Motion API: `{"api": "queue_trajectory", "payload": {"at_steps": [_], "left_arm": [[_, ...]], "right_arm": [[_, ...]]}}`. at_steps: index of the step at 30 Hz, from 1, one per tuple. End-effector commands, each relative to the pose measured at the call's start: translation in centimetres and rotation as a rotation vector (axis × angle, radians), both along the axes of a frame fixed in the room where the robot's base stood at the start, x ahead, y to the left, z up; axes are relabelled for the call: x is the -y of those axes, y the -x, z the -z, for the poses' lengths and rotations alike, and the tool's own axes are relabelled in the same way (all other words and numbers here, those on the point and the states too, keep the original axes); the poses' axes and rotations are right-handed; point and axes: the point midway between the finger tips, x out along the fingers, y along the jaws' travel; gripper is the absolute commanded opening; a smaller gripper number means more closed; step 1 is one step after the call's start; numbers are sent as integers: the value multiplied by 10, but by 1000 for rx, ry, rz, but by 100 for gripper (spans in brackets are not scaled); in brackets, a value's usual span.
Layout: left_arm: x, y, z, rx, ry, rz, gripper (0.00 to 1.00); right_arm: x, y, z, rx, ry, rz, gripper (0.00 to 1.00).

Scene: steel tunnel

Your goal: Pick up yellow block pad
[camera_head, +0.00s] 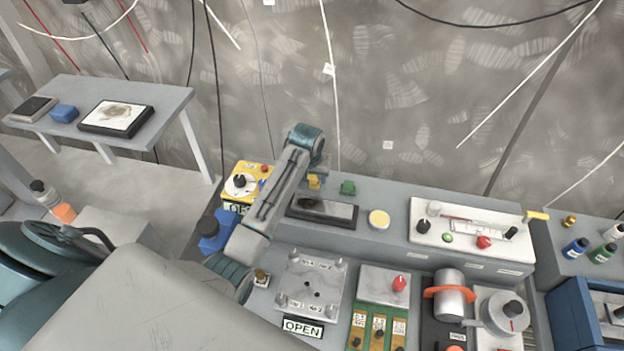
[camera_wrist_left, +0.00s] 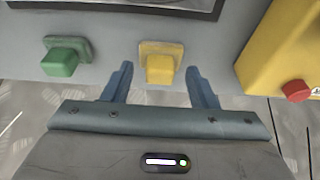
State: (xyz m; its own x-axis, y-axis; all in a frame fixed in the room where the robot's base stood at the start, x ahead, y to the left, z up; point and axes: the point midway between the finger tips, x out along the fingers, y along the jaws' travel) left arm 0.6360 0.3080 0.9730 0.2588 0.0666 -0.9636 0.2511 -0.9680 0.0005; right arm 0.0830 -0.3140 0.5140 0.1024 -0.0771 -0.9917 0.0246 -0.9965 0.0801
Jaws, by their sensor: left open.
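The yellow block pad (camera_wrist_left: 160,66) is a small yellow block on a pale yellow plate. It sits on the grey bench edge, and also shows in the camera_head view (camera_head: 314,182) beside my forearm. My left gripper (camera_wrist_left: 159,72) is open, with its two blue fingers apart on either side of the block in the left wrist view. The fingers do not visibly press on it. In the camera_head view the wrist end of my left arm (camera_head: 306,140) is beyond the bench; its fingers are hidden there. My right gripper is not in view.
A similar green block (camera_wrist_left: 62,58) is beside the yellow one. A yellow box with a red button (camera_wrist_left: 295,90) is on the other side. A dark framed plate (camera_head: 322,212) lies in front of the blocks. The bench holds several controls, including a round yellow pad (camera_head: 379,219).

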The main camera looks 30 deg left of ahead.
Motion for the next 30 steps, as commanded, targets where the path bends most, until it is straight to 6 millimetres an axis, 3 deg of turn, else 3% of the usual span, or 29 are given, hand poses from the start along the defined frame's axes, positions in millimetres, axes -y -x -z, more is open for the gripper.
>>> {"api": "queue_trajectory", "payload": {"at_steps": [4,11,23,30], "left_arm": [[0,0,0,0,0,0,51],[0,0,0,1,0,0,6],[0,-1,-4,3,-1,0,5],[-1,-2,-28,7,-2,0,5]], "right_arm": [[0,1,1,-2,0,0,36],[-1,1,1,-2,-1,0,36],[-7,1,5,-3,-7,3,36],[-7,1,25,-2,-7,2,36]]}}
